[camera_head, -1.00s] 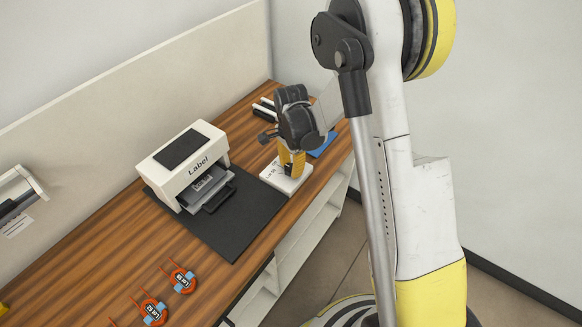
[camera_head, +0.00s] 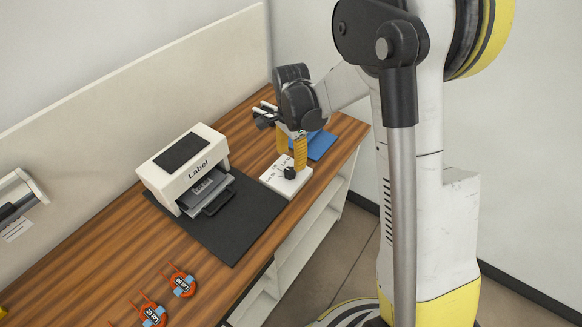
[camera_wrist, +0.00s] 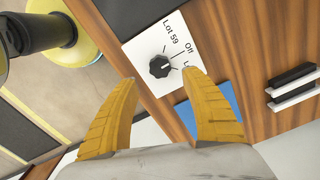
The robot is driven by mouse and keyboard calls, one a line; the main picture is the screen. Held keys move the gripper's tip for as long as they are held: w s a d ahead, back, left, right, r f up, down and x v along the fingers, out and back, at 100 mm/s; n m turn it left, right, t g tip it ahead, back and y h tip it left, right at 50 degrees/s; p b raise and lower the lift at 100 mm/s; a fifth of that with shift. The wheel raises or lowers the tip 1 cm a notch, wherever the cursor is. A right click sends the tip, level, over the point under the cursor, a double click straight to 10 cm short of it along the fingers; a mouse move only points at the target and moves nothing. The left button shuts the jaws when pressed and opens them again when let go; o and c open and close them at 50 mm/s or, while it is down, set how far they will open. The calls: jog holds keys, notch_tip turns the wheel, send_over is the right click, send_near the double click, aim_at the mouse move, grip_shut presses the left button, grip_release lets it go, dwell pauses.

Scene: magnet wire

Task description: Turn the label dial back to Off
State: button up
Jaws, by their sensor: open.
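The label dial is a black knob (camera_head: 290,172) on a white plate (camera_head: 272,180) at the table's right edge. In the wrist view, the knob (camera_wrist: 160,66) sits on its plate (camera_wrist: 138,50), with "Lot 59", "Off" and a partly hidden third label starting with "L" around it. I cannot tell which mark the knob points to. My gripper (camera_head: 291,150) is open and empty, its yellow fingers raised above and behind the knob. In the wrist view, the knob shows just beyond the gap between my fingertips (camera_wrist: 160,78), apart from them.
A white label printer (camera_head: 185,160) stands on a black mat (camera_head: 240,225) left of the dial. A blue pad (camera_head: 322,146) lies beyond it. Orange tagged items (camera_head: 182,284) lie at the near end. Black and white bars (camera_wrist: 292,84) lie at the wrist view's right.

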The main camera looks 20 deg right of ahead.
aim_at(291, 171)
jog(key=shift+r, duration=2.75)
jog(key=s+r+n+t, duration=0.3)
jog(key=s+r+n, duration=0.3)
jog(key=s+r, duration=0.35)
jog(key=s+r+n+t, duration=0.2)
jog(key=s+n+t, duration=0.2)
jog(key=s+n, duration=0.4)
jog(key=s, duration=0.2)
jog(key=shift+s+a+r+n, duration=0.2)
jog(key=shift+s+n, duration=0.1)
jog(key=shift+s, duration=0.05)
